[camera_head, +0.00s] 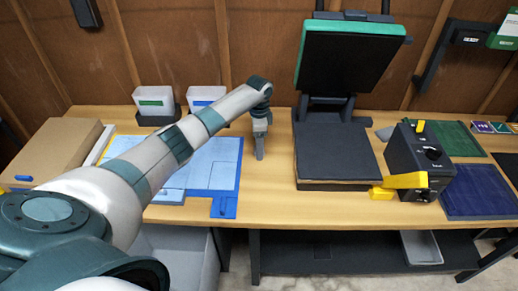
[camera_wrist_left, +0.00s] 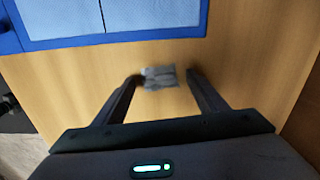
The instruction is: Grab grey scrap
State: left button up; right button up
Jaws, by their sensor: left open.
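The grey scrap (camera_wrist_left: 159,77) is a small crumpled piece lying on the wooden table (camera_wrist_left: 260,60), seen in the left wrist view. It lies between and just beyond the fingertips of my left gripper (camera_wrist_left: 162,80), which is open with nothing held. In the head view my left gripper (camera_head: 260,152) points down at the table between the blue mat and the black press. The scrap cannot be made out there, at or behind the gripper. My right gripper does not show.
The blue mat (camera_head: 228,207) lies left of my gripper. The black heat press (camera_head: 338,155) with its raised lid stands close on the right. Two white bins (camera_head: 153,98) (camera_head: 206,95) stand behind. A black control box (camera_head: 420,160) and a cardboard box (camera_head: 60,150) flank the table.

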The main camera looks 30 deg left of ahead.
pick_arm(q)
jog(key=c, duration=0.9)
jog(key=shift+c, duration=1.1)
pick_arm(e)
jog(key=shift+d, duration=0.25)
pick_arm(q)
jog(key=shift+r, duration=0.15)
